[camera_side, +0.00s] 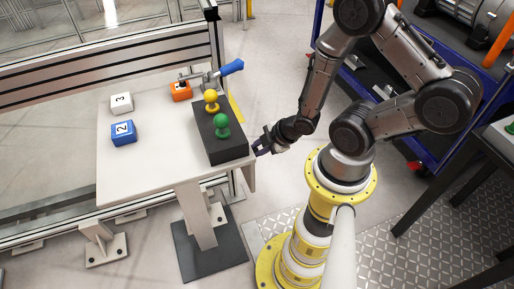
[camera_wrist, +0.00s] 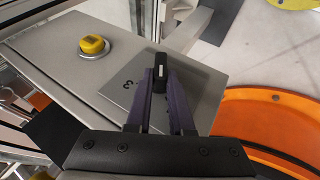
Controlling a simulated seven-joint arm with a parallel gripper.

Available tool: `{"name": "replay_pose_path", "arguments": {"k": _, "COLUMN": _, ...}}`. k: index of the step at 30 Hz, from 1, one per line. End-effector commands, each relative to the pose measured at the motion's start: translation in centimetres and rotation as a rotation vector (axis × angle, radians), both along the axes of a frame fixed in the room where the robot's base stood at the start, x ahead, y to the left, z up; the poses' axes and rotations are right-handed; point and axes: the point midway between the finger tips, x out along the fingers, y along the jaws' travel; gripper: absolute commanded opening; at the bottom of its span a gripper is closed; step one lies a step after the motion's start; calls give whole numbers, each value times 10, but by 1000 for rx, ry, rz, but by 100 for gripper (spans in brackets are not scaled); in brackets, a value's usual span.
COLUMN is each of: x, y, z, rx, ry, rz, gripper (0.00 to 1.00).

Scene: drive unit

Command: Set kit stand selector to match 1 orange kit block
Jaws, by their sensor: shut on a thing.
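In the side view, the orange kit block (camera_side: 180,93) sits at the back of the light table, partly behind a clamp; its number is not readable. The black selector knob (camera_wrist: 160,63) with a white mark shows in the wrist view on a grey plate (camera_wrist: 205,88). Its mark lies near the top of the knob; small plate markings left of it are not clearly readable. My gripper (camera_wrist: 161,84) is shut on the knob. In the side view, my gripper (camera_side: 262,147) is at the right end of the table, and the knob is hidden there.
A blue block marked 2 (camera_side: 123,133) and a white block marked 3 (camera_side: 122,103) sit on the table (camera_side: 150,165). A black box (camera_side: 226,150) carries yellow and green knobs. A blue-handled clamp (camera_side: 229,68) stands behind. A yellow button (camera_wrist: 94,45) is beside the plate.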

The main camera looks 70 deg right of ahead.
Motion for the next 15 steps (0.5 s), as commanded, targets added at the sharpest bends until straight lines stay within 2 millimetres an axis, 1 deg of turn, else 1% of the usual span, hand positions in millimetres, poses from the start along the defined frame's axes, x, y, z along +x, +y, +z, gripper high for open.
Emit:
{"name": "replay_pose_path", "arguments": {"k": 1, "x": -2, "y": 3, "z": -3, "rx": -8, "ry": -5, "rz": 10, "gripper": 0}}
{"name": "replay_pose_path", "arguments": {"k": 6, "x": -5, "y": 4, "z": -5, "rx": -58, "ry": -45, "rz": 9, "gripper": 0}}
{"name": "replay_pose_path", "arguments": {"k": 15, "x": -7, "y": 0, "z": -5, "rx": -112, "ry": -79, "rz": -3, "gripper": 0}}
